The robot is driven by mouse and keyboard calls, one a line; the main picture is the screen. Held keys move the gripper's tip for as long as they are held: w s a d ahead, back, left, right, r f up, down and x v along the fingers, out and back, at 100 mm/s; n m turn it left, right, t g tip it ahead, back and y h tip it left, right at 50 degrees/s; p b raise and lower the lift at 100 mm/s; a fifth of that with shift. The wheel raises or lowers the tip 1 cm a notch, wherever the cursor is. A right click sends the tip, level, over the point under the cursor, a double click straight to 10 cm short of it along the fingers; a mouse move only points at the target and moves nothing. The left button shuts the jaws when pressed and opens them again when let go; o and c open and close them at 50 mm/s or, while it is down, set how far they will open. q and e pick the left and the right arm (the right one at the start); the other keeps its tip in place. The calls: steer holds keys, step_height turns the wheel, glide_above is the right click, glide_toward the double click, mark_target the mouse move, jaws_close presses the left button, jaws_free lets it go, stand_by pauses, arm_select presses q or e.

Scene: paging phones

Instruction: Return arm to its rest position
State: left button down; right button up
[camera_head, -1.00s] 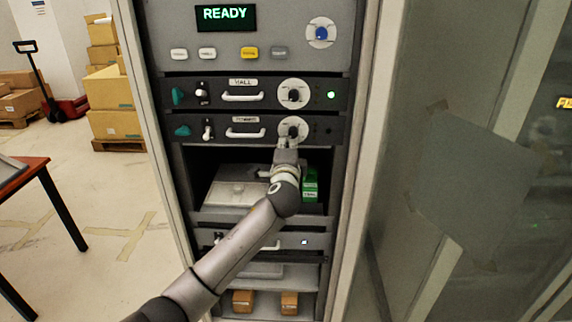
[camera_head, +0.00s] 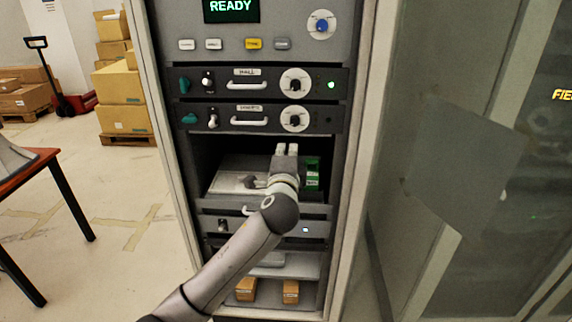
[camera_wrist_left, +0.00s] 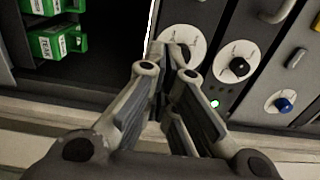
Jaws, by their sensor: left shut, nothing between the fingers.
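My left arm (camera_head: 232,258) reaches up from the bottom of the head view toward the equipment rack. My left gripper (camera_head: 287,149) is shut and empty in front of the dark open bay, below the two rack units with round dials. The lower dial (camera_head: 294,119) is just above its fingertips, and a clear gap shows between them in the head view. In the left wrist view the shut fingers (camera_wrist_left: 172,82) point toward the dials, with the green boxes (camera_wrist_left: 52,42) at the left. My right gripper is not in view.
The rack's display (camera_head: 231,10) reads READY. A green light (camera_head: 331,85) glows on the upper unit. A glass door (camera_head: 450,180) stands at the right. A red-topped table (camera_head: 28,172) is at the left, with cardboard boxes (camera_head: 118,87) behind. Floor between them is clear.

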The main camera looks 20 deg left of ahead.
arm_select(q)
steer(key=s+f+n+g+h, duration=0.1)
steer(key=s+f+g, duration=0.3)
steer(key=f, duration=1.2)
steer(key=s+f+n+g+h, duration=0.15)
steer(key=s+f, duration=0.45)
steer(key=f, duration=0.9)
steer(key=s+f+n+g+h, duration=0.1)
steer(key=s+f+n+g, duration=0.3)
steer(key=f, duration=1.2)
steer(key=s+f+n+g, duration=0.1)
steer(key=s+f+g, duration=0.2)
steer(key=s+f, duration=1.55)
steer(key=s+f+n+g, duration=0.2)
steer(key=s+f, duration=0.2)
steer(key=s, duration=1.1)
steer(key=s+f+n+g+h, duration=0.1)
steer(key=s+f+n+g, duration=0.1)
steer(key=s, duration=1.2)
steer(key=shift+s+a+f+n+b, duration=0.25)
steer(key=shift+s+f+n+b, duration=0.15)
steer(key=shift+f, duration=0.45)
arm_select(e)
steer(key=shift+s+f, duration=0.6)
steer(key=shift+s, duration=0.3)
